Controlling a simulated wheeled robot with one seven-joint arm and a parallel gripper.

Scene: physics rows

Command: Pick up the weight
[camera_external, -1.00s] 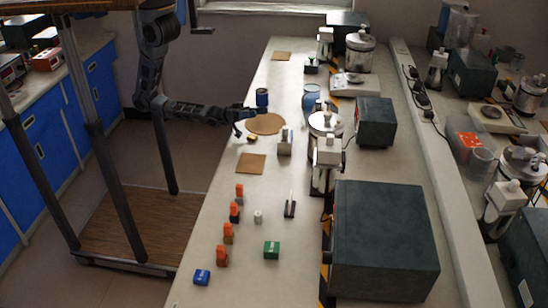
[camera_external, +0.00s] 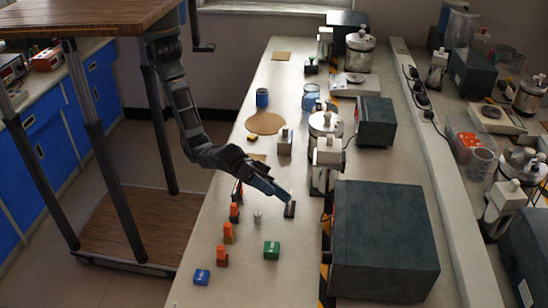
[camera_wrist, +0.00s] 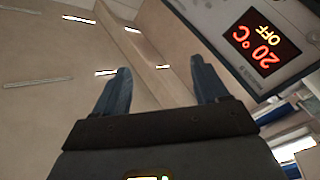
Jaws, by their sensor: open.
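A small pale grey cylinder (camera_external: 258,216), which looks like the weight, stands upright on the bench (camera_external: 225,285) in the external view. My gripper (camera_external: 284,195) is above the bench, up and to the right of this cylinder in the picture and apart from it. In the wrist view my gripper (camera_wrist: 163,85) has its two blue fingers spread, with nothing between them. The cylinder cannot be made out in the wrist view.
Several orange-topped pieces (camera_external: 228,233) stand in a row left of the cylinder. A large dark box (camera_external: 385,240) is at right. A lit display (camera_wrist: 265,42) fills the wrist view's upper right.

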